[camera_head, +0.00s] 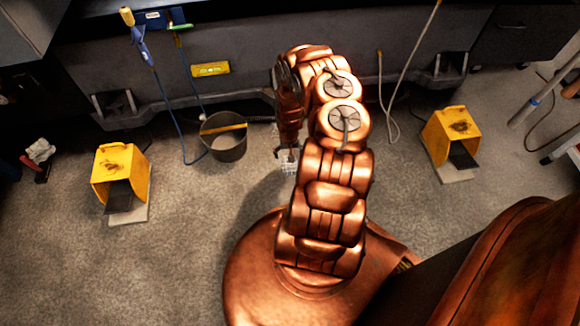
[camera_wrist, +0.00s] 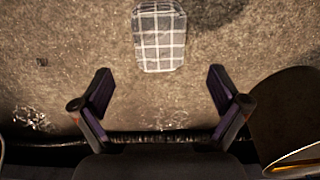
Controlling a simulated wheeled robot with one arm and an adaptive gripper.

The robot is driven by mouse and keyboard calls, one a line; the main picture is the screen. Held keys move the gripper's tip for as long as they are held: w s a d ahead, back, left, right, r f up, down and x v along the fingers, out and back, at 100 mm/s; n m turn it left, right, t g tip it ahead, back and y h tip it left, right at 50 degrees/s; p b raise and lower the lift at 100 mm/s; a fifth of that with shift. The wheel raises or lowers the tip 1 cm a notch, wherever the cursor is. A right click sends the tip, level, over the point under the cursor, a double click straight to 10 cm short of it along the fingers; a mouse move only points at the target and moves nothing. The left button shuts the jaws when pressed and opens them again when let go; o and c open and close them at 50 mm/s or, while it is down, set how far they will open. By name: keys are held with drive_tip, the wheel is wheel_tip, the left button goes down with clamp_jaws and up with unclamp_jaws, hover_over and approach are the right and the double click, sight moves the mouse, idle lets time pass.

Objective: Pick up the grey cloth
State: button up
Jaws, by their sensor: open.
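The grey cloth (camera_wrist: 158,45) lies on the floor in the wrist view. It is a small rounded rectangle with a white check pattern. It sits beyond my fingertips, roughly centred between them. My gripper (camera_wrist: 160,82) is open and empty, with its two fingers spread to either side below the cloth in the picture. In the head view the cloth (camera_head: 288,165) is a small pale checked patch on the floor, partly hidden by my gripper and arm.
A dark bucket (camera_head: 228,149) stands left of my gripper in the head view; it also shows at the right in the wrist view (camera_wrist: 290,112). Yellow pedal housings (camera_head: 119,166) and (camera_head: 449,133) stand left and right. A dark machine base (camera_head: 260,75) runs behind. Shiny scraps (camera_wrist: 32,118) lie nearby.

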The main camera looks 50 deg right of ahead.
sight(290, 165)
drive_tip(key=shift+s+a+f+b, duration=0.15)
drive_tip(key=shift+f+b, duration=0.8)
drive_tip(key=shift+f, duration=0.55)
drive_tip(key=shift+s+d+f+b, duration=0.1)
drive_tip(key=shift+f+b, duration=0.8)
drive_tip(key=shift+f, duration=0.6)
drive_tip(key=shift+c, duration=0.2)
drive_tip(key=c, duration=1.2)
